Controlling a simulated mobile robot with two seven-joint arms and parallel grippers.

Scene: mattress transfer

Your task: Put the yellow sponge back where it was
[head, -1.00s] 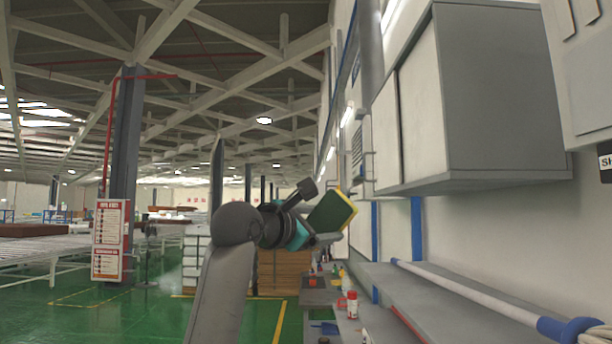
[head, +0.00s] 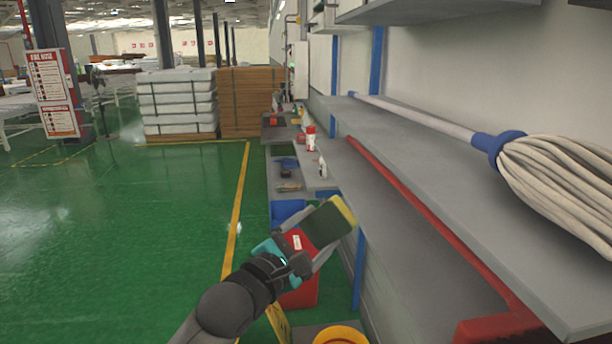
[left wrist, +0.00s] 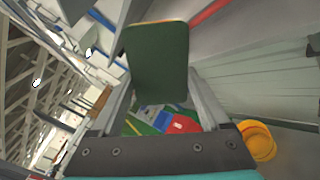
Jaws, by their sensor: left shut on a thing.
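The sponge (head: 328,222) has a dark green face and a yellow edge. My left gripper (head: 318,240) is shut on it and holds it up in the air, tilted, beside the lower grey shelf. In the left wrist view the sponge (left wrist: 158,62) sits between the two fingers of my left gripper (left wrist: 160,88), its green face toward the camera. My right gripper is not in view.
A grey shelf (head: 400,140) on the right carries a mop (head: 560,180). A red bar (head: 420,215) runs along the lower shelf. Bottles (head: 311,137) stand farther back. A red container (head: 300,290) and a yellow bucket (head: 341,335) are below. The green floor at left is clear.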

